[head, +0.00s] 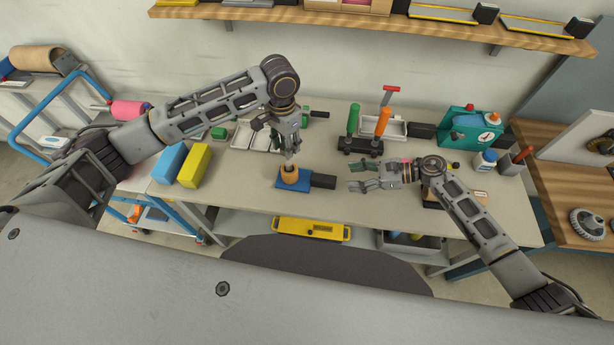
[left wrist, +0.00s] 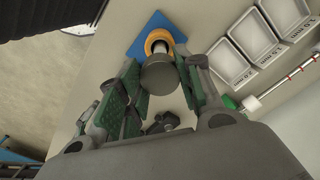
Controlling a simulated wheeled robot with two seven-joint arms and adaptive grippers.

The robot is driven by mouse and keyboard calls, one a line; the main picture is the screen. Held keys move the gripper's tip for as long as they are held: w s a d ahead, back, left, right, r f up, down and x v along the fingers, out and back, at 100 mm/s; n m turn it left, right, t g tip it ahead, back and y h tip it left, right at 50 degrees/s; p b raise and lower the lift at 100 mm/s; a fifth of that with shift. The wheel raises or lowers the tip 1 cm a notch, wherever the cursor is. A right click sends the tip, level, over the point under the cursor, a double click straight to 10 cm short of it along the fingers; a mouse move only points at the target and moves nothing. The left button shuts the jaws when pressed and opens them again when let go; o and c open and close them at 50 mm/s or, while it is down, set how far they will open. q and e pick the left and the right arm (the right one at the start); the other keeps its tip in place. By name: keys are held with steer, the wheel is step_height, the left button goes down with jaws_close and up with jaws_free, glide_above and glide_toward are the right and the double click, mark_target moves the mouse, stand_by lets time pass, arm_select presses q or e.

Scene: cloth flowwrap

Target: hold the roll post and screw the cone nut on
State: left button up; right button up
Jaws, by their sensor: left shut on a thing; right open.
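A blue base (head: 292,184) lies on the workbench, with an orange ring-shaped piece (head: 289,174) standing on it. In the left wrist view a shiny post rises out of the orange piece (left wrist: 157,38) to a dark grey cylindrical end (left wrist: 158,73). My left gripper (head: 291,153) is above the base, pointing down. It is shut on the post's upper end, between its green-padded fingers. My right gripper (head: 356,175) is open and empty, to the right of the base and apart from it. I cannot make out the cone nut for certain.
A black block (head: 323,181) adjoins the base's right side. Blue and yellow blocks (head: 194,165) lie left.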

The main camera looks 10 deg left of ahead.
mark_target(326, 178)
steer(key=shift+x, duration=5.15)
steer(key=shift+c, duration=0.3)
jaws_close()
